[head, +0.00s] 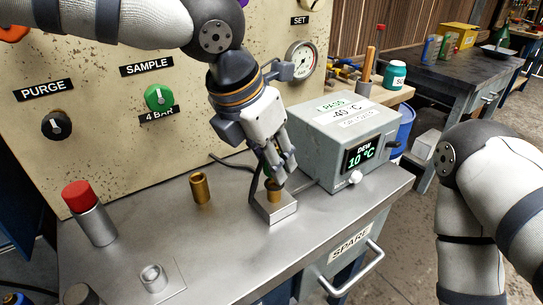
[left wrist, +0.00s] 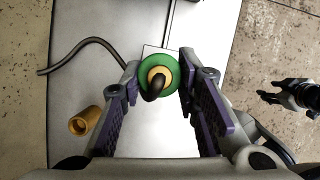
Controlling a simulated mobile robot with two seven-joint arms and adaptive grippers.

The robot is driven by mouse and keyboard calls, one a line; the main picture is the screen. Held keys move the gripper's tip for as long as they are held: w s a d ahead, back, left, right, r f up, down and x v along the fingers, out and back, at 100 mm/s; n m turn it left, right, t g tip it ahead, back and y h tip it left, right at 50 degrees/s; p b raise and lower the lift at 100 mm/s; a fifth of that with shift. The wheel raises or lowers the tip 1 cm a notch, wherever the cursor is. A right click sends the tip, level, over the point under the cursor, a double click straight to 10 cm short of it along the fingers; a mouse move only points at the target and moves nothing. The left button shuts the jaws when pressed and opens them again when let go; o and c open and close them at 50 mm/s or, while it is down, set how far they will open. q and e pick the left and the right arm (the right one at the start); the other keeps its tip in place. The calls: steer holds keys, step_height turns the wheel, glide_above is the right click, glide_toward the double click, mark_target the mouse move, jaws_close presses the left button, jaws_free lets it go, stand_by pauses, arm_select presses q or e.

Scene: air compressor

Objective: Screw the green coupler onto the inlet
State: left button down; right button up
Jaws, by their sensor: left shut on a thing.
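The green coupler (left wrist: 158,72) is a ring with a brass centre and a black hose, seen end-on in the left wrist view. My left gripper (head: 277,172) is shut on it, one finger on each side. In the head view the fingers mostly hide the coupler. It is directly over the brass inlet (head: 273,187), which stands upright on a small metal block (head: 277,208). I cannot tell whether the threads are engaged. My right gripper (left wrist: 274,91) shows small and dark at the right of the left wrist view, its fingers apart and empty.
A brass fitting (head: 200,188) stands on the bench to the left. A red-capped cylinder (head: 90,212) is farther left. The grey dew-point box (head: 345,137) stands close right of the block. The control panel (head: 100,110) rises behind. The front bench top is mostly clear.

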arm_select(q)
steer(key=shift+f, duration=1.1)
stand_by(0.8)
